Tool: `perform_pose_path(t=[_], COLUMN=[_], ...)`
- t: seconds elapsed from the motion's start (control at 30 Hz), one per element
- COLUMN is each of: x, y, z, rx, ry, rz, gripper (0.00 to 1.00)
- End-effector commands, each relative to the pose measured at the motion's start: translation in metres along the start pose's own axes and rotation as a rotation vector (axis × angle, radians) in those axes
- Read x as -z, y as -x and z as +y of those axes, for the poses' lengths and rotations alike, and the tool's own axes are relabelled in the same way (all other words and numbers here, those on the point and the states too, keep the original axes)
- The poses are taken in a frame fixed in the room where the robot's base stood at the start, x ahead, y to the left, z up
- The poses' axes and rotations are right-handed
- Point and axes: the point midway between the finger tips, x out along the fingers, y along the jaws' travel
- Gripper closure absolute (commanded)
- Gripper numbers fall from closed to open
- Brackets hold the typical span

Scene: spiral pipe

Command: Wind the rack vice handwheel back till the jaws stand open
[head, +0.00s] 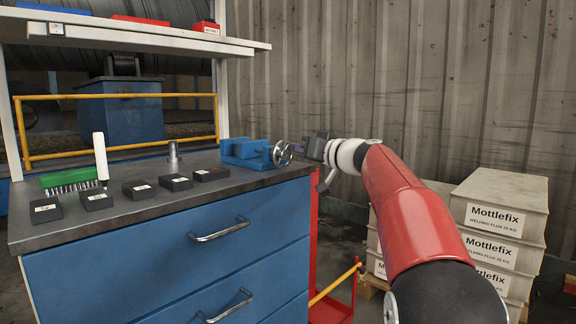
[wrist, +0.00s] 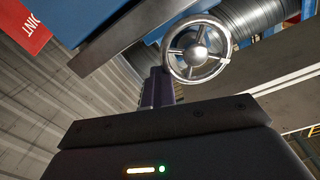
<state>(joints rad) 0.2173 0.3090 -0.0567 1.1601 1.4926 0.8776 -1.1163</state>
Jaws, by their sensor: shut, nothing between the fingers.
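The blue rack vice (head: 243,152) sits on the right end of the dark bench top. Its silver spoked handwheel (head: 282,153) faces right, towards my arm; in the wrist view the handwheel (wrist: 198,55) shows large, with a round hub. I cannot tell how wide the vice jaws stand. My gripper (head: 299,148) is just right of the handwheel at about its height. In the wrist view its dark purple fingers (wrist: 157,88) are together and empty, close to the left of the wheel's rim. I cannot tell whether they touch the rim.
Several small black labelled boxes (head: 97,201) line the bench's front edge. A green brush (head: 70,179) and a metal post (head: 173,155) stand on the bench too. A white shelf (head: 150,33) hangs above. Mottlefix boxes (head: 497,221) are stacked right of my arm, and a red trolley (head: 330,310) stands below it.

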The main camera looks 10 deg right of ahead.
Motion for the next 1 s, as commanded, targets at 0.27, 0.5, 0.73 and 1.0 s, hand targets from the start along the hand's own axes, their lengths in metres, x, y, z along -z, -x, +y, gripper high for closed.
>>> perform_pose_path(t=[0.27,0.5,0.73,1.0], x=[0.009,0.013,0.019,0.024], y=[-0.003,-0.004,-0.003,-0.002], z=[-0.039,-0.052,-0.065,-0.073], rx=[0.044,0.041,0.032,0.026], ry=[0.479,0.892,1.291,1.558], rz=[0.009,0.013,0.022,0.025], gripper=[1.00,1.00,1.00,1.00])
